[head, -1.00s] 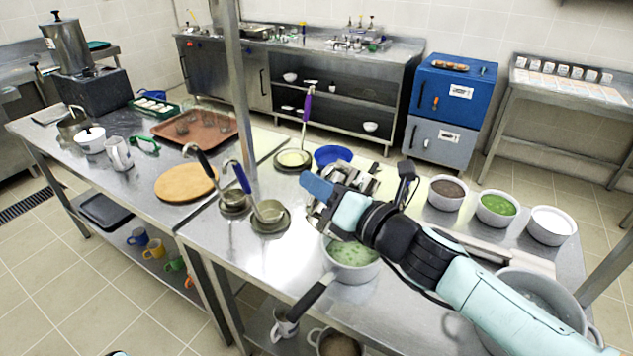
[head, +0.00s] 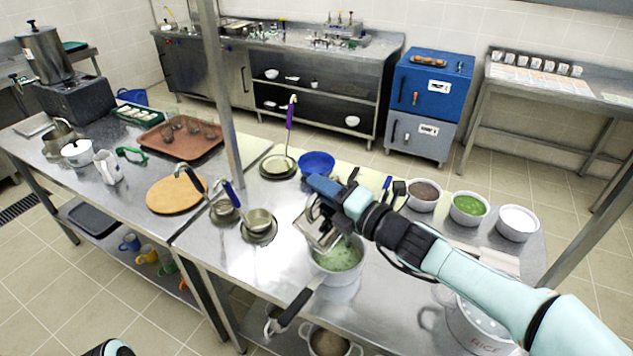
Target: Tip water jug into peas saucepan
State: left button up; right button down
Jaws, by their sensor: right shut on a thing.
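The peas saucepan (head: 343,278) stands on the steel table with green contents and a long black handle pointing to the front left. My right gripper (head: 318,198) is shut on a shiny steel water jug (head: 322,236). The jug is tilted, with its lower end over the left rear part of the saucepan's opening. The gripper hides much of the jug, and I cannot make out any water stream. My left gripper is out of view; only a bit of my left arm shows at the bottom edge.
Ladles in small pots (head: 259,222) stand left of the saucepan. A blue bowl (head: 317,163) is behind. White bowls, one with green contents (head: 468,208), stand to the right. A large pot marked RICE (head: 480,330) sits at the front right, below my right arm.

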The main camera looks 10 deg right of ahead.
aim_at(339, 182)
jog(key=shift+w+d+f+m+p, duration=0.2)
jog(key=shift+w+d+m+p, duration=0.85)
jog(key=shift+p, duration=0.5)
jog(key=shift+w+d+m+p, duration=0.25)
jog(key=shift+d+m+p, duration=0.25)
jog(key=shift+m+p, duration=0.2)
jog(key=shift+w+d+r+m+p, duration=0.3)
jog(key=shift+w+d+m+p, duration=0.55)
jog(key=shift+p, duration=0.7)
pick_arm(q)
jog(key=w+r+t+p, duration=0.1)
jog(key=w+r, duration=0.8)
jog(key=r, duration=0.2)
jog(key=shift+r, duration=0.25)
pick_arm(e)
jog(key=shift+w+d+f+m, duration=0.1)
jog(key=shift+w+d+m, duration=0.75)
jog(key=shift+d+m, duration=0.2)
jog(key=shift+w+d+f+m, duration=0.1)
jog(key=shift+w+d+m, duration=0.8)
jog(key=shift+d, duration=0.25)
jog(key=shift+s, duration=0.1)
jog(key=shift+r, duration=0.1)
